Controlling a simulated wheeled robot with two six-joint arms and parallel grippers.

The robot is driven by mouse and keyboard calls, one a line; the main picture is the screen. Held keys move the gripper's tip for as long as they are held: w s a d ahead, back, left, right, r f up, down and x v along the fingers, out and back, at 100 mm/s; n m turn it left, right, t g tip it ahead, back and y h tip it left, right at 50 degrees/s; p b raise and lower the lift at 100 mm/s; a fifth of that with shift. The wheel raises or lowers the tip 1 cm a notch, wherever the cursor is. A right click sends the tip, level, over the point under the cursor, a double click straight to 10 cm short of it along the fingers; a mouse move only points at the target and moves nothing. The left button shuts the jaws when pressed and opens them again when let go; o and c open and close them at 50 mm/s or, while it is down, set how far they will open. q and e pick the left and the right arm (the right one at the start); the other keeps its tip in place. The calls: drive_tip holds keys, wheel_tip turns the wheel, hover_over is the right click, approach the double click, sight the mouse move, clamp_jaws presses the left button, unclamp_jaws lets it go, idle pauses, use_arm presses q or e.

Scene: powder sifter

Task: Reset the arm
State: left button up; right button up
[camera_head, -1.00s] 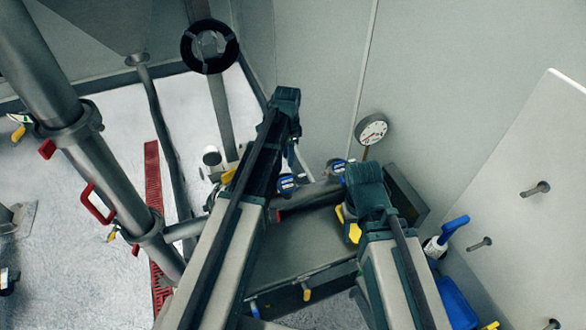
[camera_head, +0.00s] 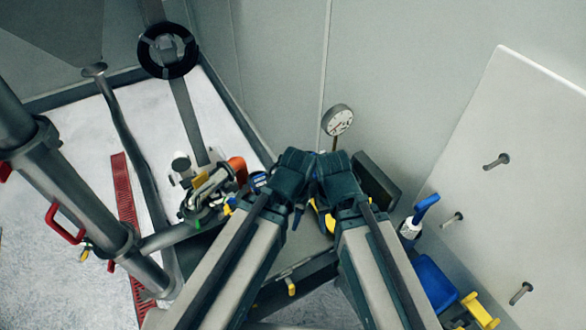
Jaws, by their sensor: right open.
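My two arms reach in from the bottom edge and come together near the middle. The left arm's dark end, with the left gripper (camera_head: 292,182), is just left of centre; its fingers are hidden from this angle. The right arm's dark end, with the right gripper (camera_head: 328,205), is close beside it on the right. The right gripper is open, and I see nothing held in it. The two dark ends almost meet, and I cannot tell whether they touch.
A pressure gauge (camera_head: 337,120) stands just behind the arm ends. Pipe fittings and valves (camera_head: 208,195) are left of the left arm. A white board (camera_head: 510,170) with pegs is at right, with a blue bin (camera_head: 435,283) below. The grey wall (camera_head: 420,70) behind is clear.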

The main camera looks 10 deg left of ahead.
wheel_tip(320, 180, down, 20)
drive_tip(key=b, duration=2)
drive_tip(key=shift+f, duration=0.15)
